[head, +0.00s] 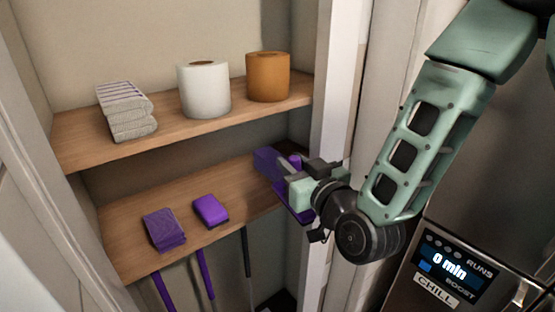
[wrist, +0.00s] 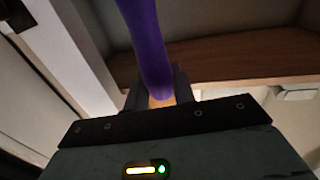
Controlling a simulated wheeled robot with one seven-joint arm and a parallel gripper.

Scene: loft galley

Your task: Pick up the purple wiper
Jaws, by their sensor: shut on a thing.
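The purple wiper (head: 296,160) is at the right end of the lower shelf, next to the cupboard's side post, and is partly hidden by my gripper (head: 297,178). My gripper reaches in from the right and is shut on it. In the wrist view, a smooth purple handle (wrist: 145,42) runs down between the two fingers of my gripper (wrist: 161,88). Purple also shows behind and below the fingers in the head view; I cannot tell how much of it belongs to the wiper.
The lower shelf (head: 120,245) also holds a folded purple cloth (head: 164,229) and a purple sponge (head: 210,211). The upper shelf holds grey towels (head: 127,110), a white roll (head: 204,90) and an orange roll (head: 268,77). The white post (head: 328,90) stands close to my gripper.

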